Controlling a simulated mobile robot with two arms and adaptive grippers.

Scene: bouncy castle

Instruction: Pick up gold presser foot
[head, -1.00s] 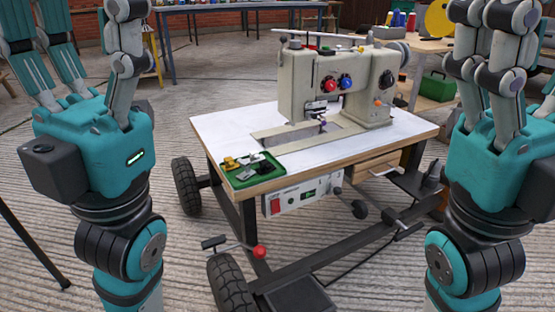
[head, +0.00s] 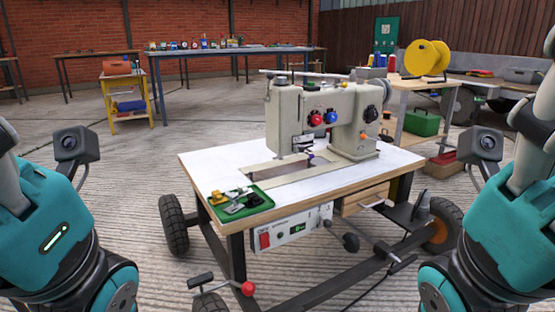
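A small gold presser foot (head: 223,198) lies at the left side of a green tray (head: 263,207) on the front left corner of the sewing table. Other small dark and silver pieces lie beside it in the tray. A beige sewing machine (head: 310,115) stands on the table behind the tray. My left gripper (head: 45,215) is at the left edge of the head view and my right gripper (head: 510,215) at the right edge. Both are well apart from the tray. Their fingertips are cut off by the frame, so their opening is hidden.
The white tabletop (head: 380,165) is mostly bare in front of the machine. Wheels and a red-knobbed lever (head: 247,288) stick out below it. A side table with a yellow reel (head: 427,58) stands behind right. A yellow stand (head: 128,92) and a blue bench stand behind left.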

